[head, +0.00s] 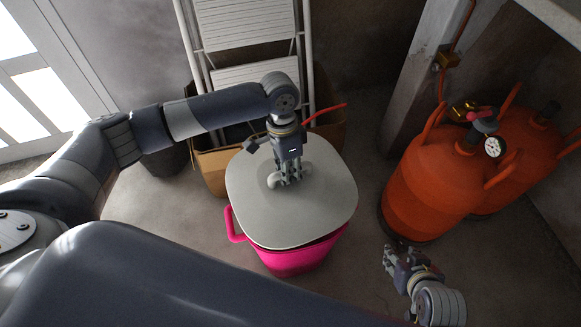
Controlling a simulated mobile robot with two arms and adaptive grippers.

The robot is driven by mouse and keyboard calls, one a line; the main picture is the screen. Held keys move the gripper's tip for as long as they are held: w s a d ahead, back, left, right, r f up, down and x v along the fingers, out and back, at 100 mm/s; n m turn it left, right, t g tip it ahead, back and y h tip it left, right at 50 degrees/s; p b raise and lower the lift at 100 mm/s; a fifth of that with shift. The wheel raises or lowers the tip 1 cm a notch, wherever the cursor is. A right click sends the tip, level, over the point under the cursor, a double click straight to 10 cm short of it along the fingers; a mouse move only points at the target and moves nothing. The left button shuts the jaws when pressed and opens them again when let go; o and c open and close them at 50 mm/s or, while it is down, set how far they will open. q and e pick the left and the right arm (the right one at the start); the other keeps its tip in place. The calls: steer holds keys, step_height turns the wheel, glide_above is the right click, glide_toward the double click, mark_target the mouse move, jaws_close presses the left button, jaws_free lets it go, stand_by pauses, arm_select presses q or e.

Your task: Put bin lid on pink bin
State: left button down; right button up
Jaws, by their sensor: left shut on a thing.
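The pink bin (290,262) stands on the floor in the middle of the view, with a pink handle (232,225) on its left side. The grey bin lid (320,215) lies over the bin's top and hides its opening. A dark gap shows under the lid's front right edge, so the lid looks slightly raised or tilted there; I cannot tell if it is seated. My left gripper (287,182) points down and is shut on the middle of the lid. My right gripper (392,256) is low at the right, apart from the bin; its fingers are too small to read.
Two orange gas cylinders (425,190) stand at the right. A white stepladder (250,30) and a cardboard box (212,165) are behind the bin. A dark pot (165,163) stands at the left. The floor is clear left of the bin.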

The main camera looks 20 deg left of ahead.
mark_target(290, 184)
arm_select(q)
steer(key=shift+s+d+f+m+p, duration=0.25)
steer(key=shift+s+d+m+p, duration=0.15)
steer(key=shift+m+p, duration=0.4)
arm_select(e)
steer(key=s+d+f+g, duration=0.1)
steer(key=s+g, duration=0.1)
steer(key=s, duration=0.2)
steer(key=s+d+f+g+h, duration=0.1)
steer(key=s+f+g, duration=0.1)
steer(key=s, duration=0.2)
steer(key=shift+d, duration=0.25)
arm_select(q)
steer(key=shift+a+p, duration=0.1)
steer(key=shift+p, duration=0.55)
steer(key=shift+f, duration=1.4)
arm_select(e)
steer(key=shift+s+f, duration=0.2)
steer(key=shift+f, duration=1.1)
steer(key=shift+s+f, duration=0.2)
steer(key=shift+f, duration=1.05)
steer(key=shift+f, duration=0.1)
